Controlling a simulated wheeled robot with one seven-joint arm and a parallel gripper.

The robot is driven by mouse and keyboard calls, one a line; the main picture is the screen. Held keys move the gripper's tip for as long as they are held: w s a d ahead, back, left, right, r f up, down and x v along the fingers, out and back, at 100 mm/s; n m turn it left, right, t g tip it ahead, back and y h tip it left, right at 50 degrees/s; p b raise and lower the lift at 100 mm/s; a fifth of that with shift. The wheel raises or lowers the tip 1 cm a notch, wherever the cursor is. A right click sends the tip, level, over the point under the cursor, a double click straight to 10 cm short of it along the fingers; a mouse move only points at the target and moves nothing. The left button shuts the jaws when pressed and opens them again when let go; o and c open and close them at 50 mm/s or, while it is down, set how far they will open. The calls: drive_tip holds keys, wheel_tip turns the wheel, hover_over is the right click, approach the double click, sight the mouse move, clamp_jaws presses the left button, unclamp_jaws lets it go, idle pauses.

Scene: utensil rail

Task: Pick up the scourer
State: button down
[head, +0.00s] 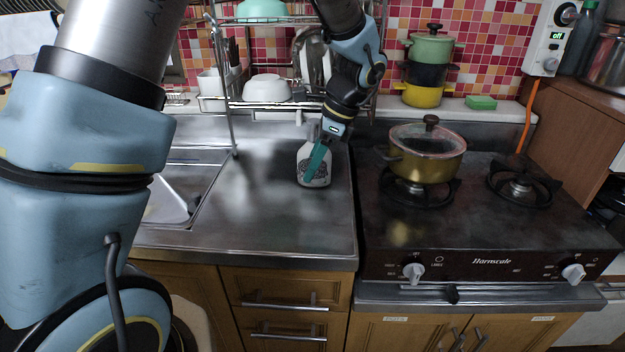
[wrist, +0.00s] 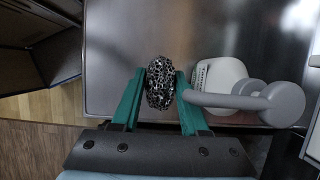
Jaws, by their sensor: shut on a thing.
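The scourer (wrist: 160,84) is a rounded, black-and-silver speckled pad. In the wrist view my gripper (wrist: 160,86) has its two teal fingers closed on its left and right sides. In the head view my gripper (head: 312,166) reaches down over the steel counter. A dark speckled patch at its fingertips, in front of a white bottle, looks like the scourer, partly covered by a finger. I cannot tell whether the scourer touches the counter.
The sink (head: 172,197) is left, the stove with a brass pot (head: 427,165) right. A dish rack stands behind. The front counter is clear.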

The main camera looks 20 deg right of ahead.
drive_tip(key=s+a+b, duration=0.2)
drive_tip(key=s+a, duration=0.1)
drive_tip(key=s, duration=0.5)
drive_tip(key=s+a+b, duration=0.2)
drive_tip(key=s+a, duration=0.2)
drive_tip(key=s, duration=0.4)
drive_tip(key=shift+s+a, duration=0.15)
drive_tip(key=shift+a, duration=0.15)
drive_tip(key=c, duration=1)
unclamp_jaws()
clamp_jaws()
